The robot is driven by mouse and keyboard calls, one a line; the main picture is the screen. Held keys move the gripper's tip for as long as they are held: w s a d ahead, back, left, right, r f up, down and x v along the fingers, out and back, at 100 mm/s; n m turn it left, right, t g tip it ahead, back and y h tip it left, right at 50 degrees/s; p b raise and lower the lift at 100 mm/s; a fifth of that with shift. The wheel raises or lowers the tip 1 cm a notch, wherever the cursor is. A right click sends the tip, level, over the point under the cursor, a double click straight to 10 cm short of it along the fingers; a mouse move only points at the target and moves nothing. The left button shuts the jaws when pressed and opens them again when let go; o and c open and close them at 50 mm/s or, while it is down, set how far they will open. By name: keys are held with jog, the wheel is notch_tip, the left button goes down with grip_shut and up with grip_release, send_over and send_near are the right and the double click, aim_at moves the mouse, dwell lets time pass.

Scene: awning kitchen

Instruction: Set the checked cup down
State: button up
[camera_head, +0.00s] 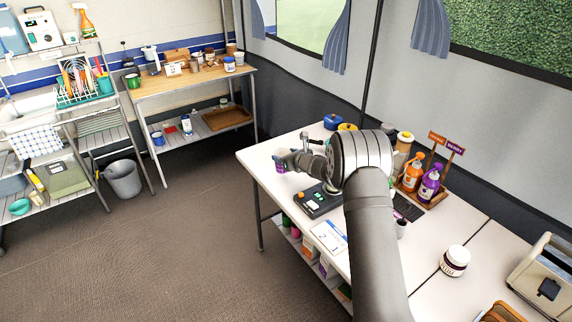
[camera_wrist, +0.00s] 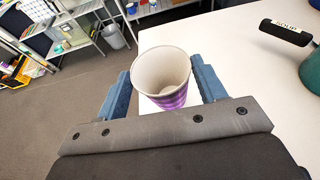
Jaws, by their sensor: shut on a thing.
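The checked cup (camera_wrist: 172,99) has a purple checked outside and a pale, empty inside. In the wrist view it stands upright between the two blue fingers of my gripper (camera_wrist: 165,84), which touch it from both sides. In the head view the purple of the cup (camera_head: 279,168) shows small at the tip of my gripper (camera_head: 284,161), over the far left part of the white table (camera_head: 262,155). Whether the cup's base touches the tabletop is hidden.
A dark pot with a handle labelled SOUP (camera_wrist: 288,34) stands to the right in the wrist view. A black device with buttons (camera_head: 318,200) and a printed sheet (camera_head: 329,237) lie nearer on the table. Bottles (camera_head: 412,173) stand along its right side.

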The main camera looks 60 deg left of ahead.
jog(key=shift+f, duration=1.95)
jog(key=o, duration=0.8)
jog(key=shift+f, duration=0.15)
jog(key=shift+d+r, duration=0.15)
jog(key=shift+r, duration=0.1)
jog(key=v, duration=1.1)
jog(key=shift+d+r, duration=0.1)
jog(key=shift+d, duration=0.25)
